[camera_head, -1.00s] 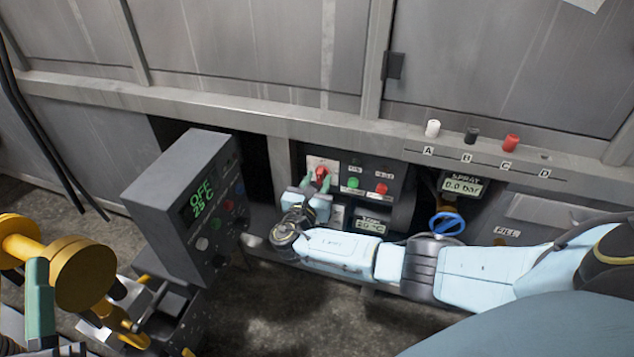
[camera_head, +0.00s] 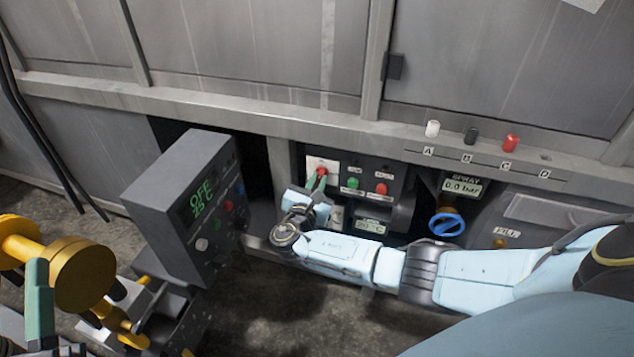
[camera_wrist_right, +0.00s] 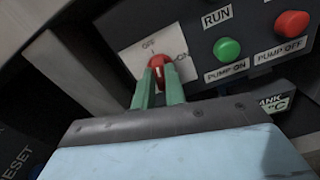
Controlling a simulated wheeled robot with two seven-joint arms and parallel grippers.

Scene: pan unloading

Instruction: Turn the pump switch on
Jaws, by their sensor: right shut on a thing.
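The pump switch is a red rotary knob (camera_head: 321,171) on a white plate marked OFF and ON, on the dark control panel. It also shows in the right wrist view (camera_wrist_right: 158,61). My right gripper (camera_head: 317,181) has its two green fingers closed around the knob, one on each side, and is shut on it. In the wrist view the OFF label is above the knob and the ON label to its right. The fingers hide the knob's lower part.
A green PUMP ON button (camera_wrist_right: 227,49) and a red PUMP OFF button (camera_wrist_right: 292,24) are right of the switch. A blue handwheel (camera_head: 447,224) is further right. A grey display box (camera_head: 165,190) stands left of my right arm. Yellow round parts (camera_head: 82,272) are at the far left.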

